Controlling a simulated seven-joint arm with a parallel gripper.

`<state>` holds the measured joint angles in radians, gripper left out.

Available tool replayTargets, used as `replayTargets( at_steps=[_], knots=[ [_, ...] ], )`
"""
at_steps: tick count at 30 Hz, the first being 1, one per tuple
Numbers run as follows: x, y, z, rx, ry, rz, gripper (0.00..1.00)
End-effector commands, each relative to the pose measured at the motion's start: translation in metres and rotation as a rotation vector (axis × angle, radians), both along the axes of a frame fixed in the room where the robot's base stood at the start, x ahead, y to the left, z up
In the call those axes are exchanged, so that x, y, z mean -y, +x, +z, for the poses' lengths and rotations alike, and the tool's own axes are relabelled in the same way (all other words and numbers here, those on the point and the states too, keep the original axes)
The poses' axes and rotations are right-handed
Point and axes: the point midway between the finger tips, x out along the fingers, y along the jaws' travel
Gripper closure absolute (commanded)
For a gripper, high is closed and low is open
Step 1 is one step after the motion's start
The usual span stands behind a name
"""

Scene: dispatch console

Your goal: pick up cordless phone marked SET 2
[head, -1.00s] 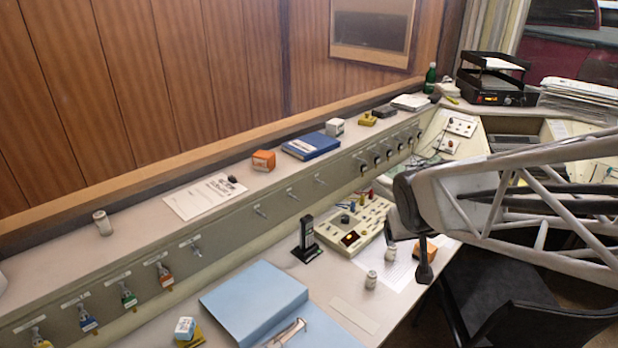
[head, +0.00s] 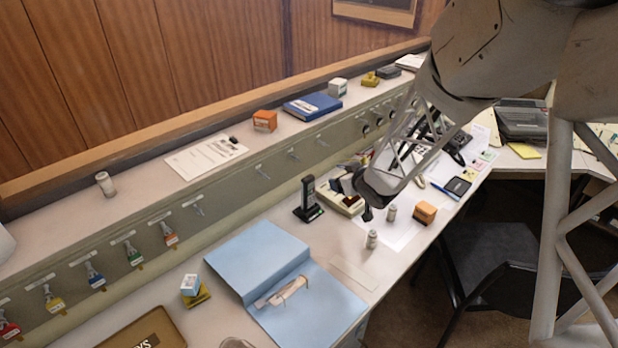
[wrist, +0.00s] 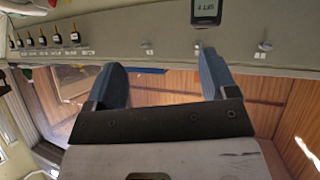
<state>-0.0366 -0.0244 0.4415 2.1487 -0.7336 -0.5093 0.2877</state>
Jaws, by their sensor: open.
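A black cordless phone (head: 308,195) stands upright in its cradle on the desk, left of my arm in the head view. Its marking is too small to read there. In the wrist view, a dark handset with a pale lettered screen (wrist: 206,11) shows at the top edge, mostly cut off; its lettering is not clear. My gripper (wrist: 161,60) has two blue fingers, wide apart with nothing between them. In the head view, the dark end of my gripper (head: 367,212) hangs right of the phone, apart from it, partly hidden by my arm.
A blue folder (head: 265,260) lies in front of the phone. A beige console unit (head: 341,204) is close on its right. Small canisters (head: 372,239) and an orange box (head: 425,212) stand further right. The key panel (head: 240,187) rises behind.

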Motion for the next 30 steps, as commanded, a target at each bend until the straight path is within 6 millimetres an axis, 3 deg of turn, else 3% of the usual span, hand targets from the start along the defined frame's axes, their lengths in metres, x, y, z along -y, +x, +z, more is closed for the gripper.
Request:
replayTargets(
  at_steps=[6, 12, 30],
  knots=[
    [-0.033, 0.016, -0.048, 0.037, 0.103, 0.147, 0.21],
    [-0.054, 0.019, -0.076, 0.054, 0.181, 0.241, 0.21],
    [-0.063, 0.021, -0.087, 0.061, 0.215, 0.279, 0.21]
  ],
)
